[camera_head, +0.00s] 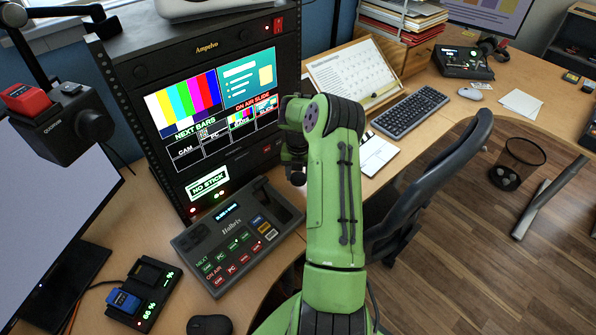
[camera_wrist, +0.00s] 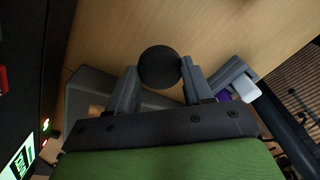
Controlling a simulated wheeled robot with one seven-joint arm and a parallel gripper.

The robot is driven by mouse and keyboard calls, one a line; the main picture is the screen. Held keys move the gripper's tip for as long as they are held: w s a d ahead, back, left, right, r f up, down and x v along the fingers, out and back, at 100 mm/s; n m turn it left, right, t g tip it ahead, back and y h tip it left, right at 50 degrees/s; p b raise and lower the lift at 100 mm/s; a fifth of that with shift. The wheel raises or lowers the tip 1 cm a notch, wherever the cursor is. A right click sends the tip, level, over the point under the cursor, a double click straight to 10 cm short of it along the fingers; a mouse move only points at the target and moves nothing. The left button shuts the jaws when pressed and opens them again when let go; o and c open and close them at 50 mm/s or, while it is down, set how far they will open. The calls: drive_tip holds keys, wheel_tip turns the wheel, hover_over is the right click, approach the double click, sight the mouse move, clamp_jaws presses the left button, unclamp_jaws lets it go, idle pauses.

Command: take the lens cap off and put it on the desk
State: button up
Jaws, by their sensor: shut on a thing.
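In the wrist view, my gripper (camera_wrist: 158,80) is shut on a round black lens cap (camera_wrist: 158,66), held between its two grey fingertips. The bare wood of the desk (camera_wrist: 205,25) shows beyond the cap; I cannot tell how high the cap is above it.
A video switcher (camera_head: 237,235) stands before the black rack (camera_head: 125,75), left of my arm. A charger (camera_head: 145,292) and mouse (camera_head: 209,325) are at the front left. An office chair (camera_head: 435,185) stands by the desk.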

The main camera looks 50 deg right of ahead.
drive_tip(key=shift+f+b, duration=1.25)
drive_tip(key=shift+f, duration=0.7)
drive_tip(key=o, duration=1.5)
drive_tip(key=shift+c, duration=0.2)
wheel_tip(320, 180, up, 16)
drive_tip(key=p, duration=0.3)
drive_tip(key=shift+f, duration=0.1)
